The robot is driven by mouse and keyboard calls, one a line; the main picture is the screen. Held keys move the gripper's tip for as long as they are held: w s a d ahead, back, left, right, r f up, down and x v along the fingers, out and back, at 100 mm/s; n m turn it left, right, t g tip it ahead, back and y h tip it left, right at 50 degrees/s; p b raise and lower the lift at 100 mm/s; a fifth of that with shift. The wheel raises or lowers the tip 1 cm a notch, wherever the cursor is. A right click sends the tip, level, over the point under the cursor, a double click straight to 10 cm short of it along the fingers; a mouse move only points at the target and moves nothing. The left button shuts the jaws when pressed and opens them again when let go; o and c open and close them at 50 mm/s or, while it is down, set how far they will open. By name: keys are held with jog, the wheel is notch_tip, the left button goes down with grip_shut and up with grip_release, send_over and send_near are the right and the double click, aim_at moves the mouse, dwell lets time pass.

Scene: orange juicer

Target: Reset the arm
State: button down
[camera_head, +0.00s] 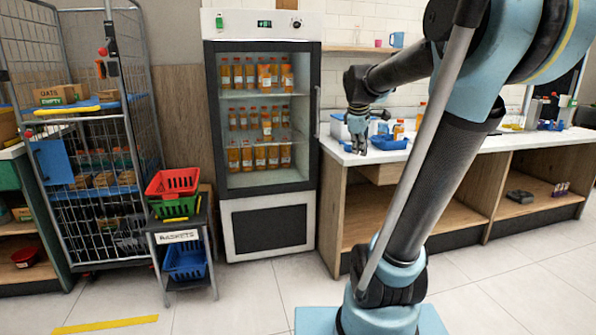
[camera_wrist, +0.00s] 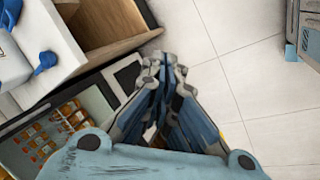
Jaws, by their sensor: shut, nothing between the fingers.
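My gripper (camera_head: 357,143) shows in the head view at the end of my raised arm, pointing down in front of the left end of the white counter (camera_head: 470,146). In the wrist view my gripper (camera_wrist: 163,62) has its fingertips together, with nothing between them. Below the fingertips in the wrist view is bare tiled floor, with the counter at the upper left. The gripper appears apart from everything around it.
A glass-door fridge (camera_head: 312,110) with several orange bottles stands left of the counter. A blue tray (camera_head: 388,143) and a bottle (camera_head: 398,131) are on the counter near my gripper. A basket stand (camera_head: 181,226) and a wire cage trolley (camera_head: 135,120) are at left. The floor in front is clear.

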jog(key=s+a+f+m+g+y, duration=0.1)
jog(key=s+f+m, duration=0.5)
jog(key=s+f, duration=0.4)
jog(key=s+a+f+m+g+y, duration=0.1)
jog(key=s+f+m, duration=0.4)
jog(key=s+f, duration=0.5)
jog(key=s, duration=0.6)
jog(key=shift+s+f+m, duration=0.15)
jog(key=shift+f+m, duration=0.05)
jog(key=shift+m, duration=0.2)
jog(key=shift+a, duration=0.1)
